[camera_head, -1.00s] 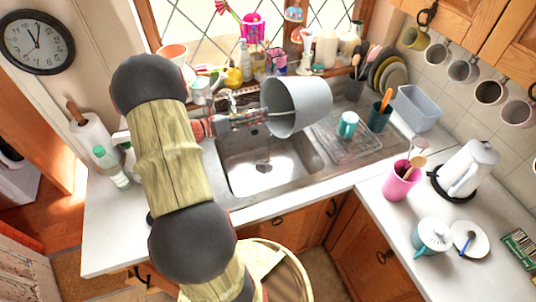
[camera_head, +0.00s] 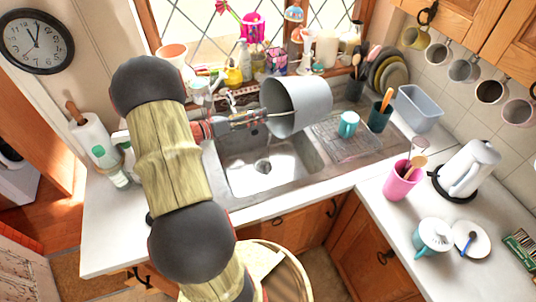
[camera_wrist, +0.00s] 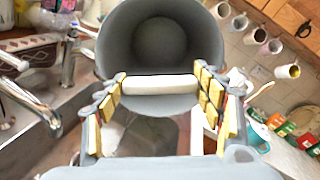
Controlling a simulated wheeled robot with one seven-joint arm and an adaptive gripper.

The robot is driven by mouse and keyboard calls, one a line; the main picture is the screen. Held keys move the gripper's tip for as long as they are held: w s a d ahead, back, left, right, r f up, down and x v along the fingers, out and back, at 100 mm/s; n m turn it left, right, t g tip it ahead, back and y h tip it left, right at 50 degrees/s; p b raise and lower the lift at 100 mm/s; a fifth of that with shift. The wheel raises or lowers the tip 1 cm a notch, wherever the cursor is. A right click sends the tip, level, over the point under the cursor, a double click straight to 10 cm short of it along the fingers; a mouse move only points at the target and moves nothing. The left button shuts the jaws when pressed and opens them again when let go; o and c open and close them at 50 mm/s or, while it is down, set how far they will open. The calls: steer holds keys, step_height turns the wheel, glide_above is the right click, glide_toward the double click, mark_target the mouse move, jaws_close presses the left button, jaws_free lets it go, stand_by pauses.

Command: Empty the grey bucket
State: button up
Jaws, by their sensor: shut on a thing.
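The grey bucket (camera_head: 304,104) is held in the air above the sink (camera_head: 272,176), tipped on its side with its mouth toward the left. In the wrist view I look into the bucket (camera_wrist: 160,48); its inside looks bare and plain grey. My gripper (camera_head: 262,117) is at the bucket's mouth side. In the wrist view my gripper (camera_wrist: 160,92) is shut on the bucket's white handle grip (camera_wrist: 158,84), which lies across between the fingers. The bucket's underside and back are hidden from the wrist camera.
The tap (camera_wrist: 68,62) stands left of the bucket in the wrist view. A teal mug (camera_head: 348,124) sits on the drainer to the right. The windowsill behind is crowded.

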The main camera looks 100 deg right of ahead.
steer(key=shift+w+f+b, duration=0.25)
steer(key=shift+w+b, duration=0.1)
steer(key=shift+w, duration=0.05)
stand_by(0.8)
steer(key=shift+w+a+f+g+b, duration=0.25)
steer(key=shift+f+g+b, duration=0.25)
steer(key=shift+b, duration=0.15)
stand_by(0.3)
